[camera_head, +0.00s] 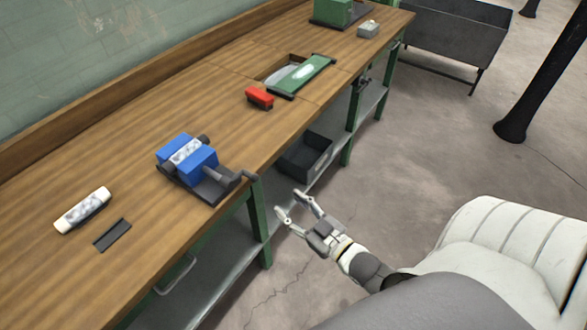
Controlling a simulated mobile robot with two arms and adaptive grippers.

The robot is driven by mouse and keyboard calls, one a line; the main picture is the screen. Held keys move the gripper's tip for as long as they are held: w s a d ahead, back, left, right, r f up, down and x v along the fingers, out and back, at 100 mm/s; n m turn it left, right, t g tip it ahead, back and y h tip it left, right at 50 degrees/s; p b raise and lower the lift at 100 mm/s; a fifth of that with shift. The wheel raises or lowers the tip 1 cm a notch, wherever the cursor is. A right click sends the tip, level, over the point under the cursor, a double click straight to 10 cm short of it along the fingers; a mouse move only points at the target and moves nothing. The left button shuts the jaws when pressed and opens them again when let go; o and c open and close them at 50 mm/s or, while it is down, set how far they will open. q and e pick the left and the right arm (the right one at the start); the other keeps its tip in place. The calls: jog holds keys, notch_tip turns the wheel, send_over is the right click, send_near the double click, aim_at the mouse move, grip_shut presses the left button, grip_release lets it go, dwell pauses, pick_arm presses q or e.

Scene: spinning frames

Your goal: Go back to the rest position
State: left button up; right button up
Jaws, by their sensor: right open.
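My right gripper (289,206) is open and empty. It hangs in front of the workbench's front edge, to the right of the blue device, and touches nothing that I can see. My right arm comes in from the lower right. My left gripper is not in this view. The wooden workbench (130,165) runs from the lower left to the upper right. A blue device (197,160) with a dark base and a crank at its right side stands near the front edge.
A white roll (83,210) and a dark flat bar (112,235) lie at the left. A red block (260,97) and a green-framed panel (302,76) are farther back. A black bin (305,157) sits on the lower shelf. The floor at right is mostly clear, with a black post (530,85).

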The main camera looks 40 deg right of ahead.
jog(key=shift+f, duration=0.1)
dwell(0.4)
jog(key=s+f+m+g+h+b, duration=0.1)
jog(key=s+f+g, duration=0.3)
jog(key=f, duration=1)
jog(key=s+f+m+g+h+b, duration=0.1)
jog(key=s+f+g, duration=0.3)
jog(key=f, duration=1)
jog(key=s+a+f+g+b, duration=0.1)
jog(key=s+f+g, duration=0.3)
jog(key=s+f, duration=0.6)
jog(key=s+a+f+g+b, duration=0.1)
jog(key=s+a+f+g, duration=0.2)
jog(key=s+f, duration=0.7)
jog(key=s+g, duration=0.1)
jog(key=s, duration=0.5)
jog(key=shift+s+n+g+h, duration=0.25)
jog(key=shift+n+g+h, duration=0.05)
jog(key=shift+g, duration=0.1)
